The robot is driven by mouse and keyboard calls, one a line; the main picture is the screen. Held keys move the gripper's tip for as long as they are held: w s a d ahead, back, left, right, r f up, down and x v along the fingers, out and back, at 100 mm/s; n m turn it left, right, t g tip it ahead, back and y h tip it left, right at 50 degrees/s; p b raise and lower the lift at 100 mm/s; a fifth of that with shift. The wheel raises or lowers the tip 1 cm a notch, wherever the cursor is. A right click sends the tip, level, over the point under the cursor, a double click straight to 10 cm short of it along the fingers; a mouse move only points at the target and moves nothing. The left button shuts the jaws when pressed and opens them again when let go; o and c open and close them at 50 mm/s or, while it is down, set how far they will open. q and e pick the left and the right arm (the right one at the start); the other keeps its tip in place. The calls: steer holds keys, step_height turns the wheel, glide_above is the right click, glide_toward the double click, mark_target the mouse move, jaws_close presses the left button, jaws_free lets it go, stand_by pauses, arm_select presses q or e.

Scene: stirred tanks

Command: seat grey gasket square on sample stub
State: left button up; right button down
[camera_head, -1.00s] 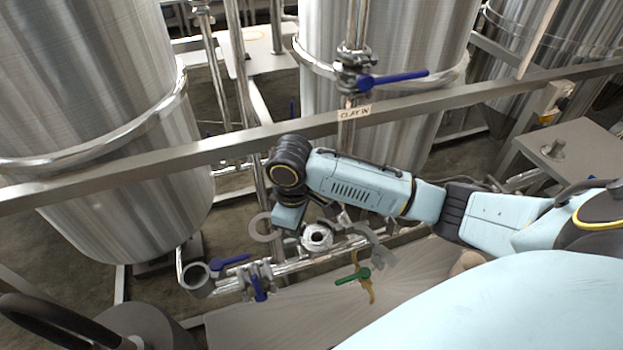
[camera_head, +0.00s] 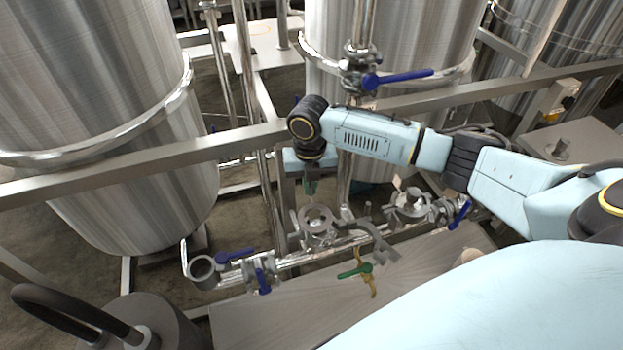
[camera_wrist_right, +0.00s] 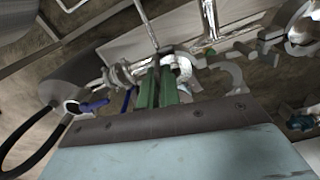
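The grey gasket (camera_head: 329,214) is a flat ring below my right gripper (camera_head: 311,189) in the head view. The gripper's green fingers point down and are close together on the ring's near-top edge. The ring lies over the sample stub (camera_head: 318,239), a shiny short pipe end on the horizontal pipe, and hides part of it. I cannot tell whether they touch or whether the ring is square. In the right wrist view the green fingers (camera_wrist_right: 158,88) stand in front of a pale ring-shaped end, partly hidden. My left gripper is not in view.
An open grey clamp (camera_head: 377,243) sits right of the stub. A green-handled yellow piece (camera_head: 357,271) lies in front. Blue-handled valves (camera_head: 263,281) are on the pipe at left. A steel rail (camera_head: 150,158) crosses behind, with large tanks (camera_head: 105,90) beyond.

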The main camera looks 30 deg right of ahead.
mark_target(311, 195)
steer(key=shift+w+d+r+n, duration=0.1)
steer(key=shift+w+d+n, duration=0.1)
steer(key=shift+n, duration=0.35)
steer(key=shift+w+d+r+n, duration=0.1)
steer(key=shift+d+n, duration=0.05)
steer(key=shift+n, duration=0.4)
steer(key=shift+f, duration=0.1)
steer(key=shift+w+f+b, duration=0.1)
steer(key=shift+f+b, duration=1.25)
steer(key=shift+f, duration=1.5)
steer(key=shift+p, duration=0.8)
steer(key=shift+f+b, duration=0.95)
steer(key=shift+f, duration=0.7)
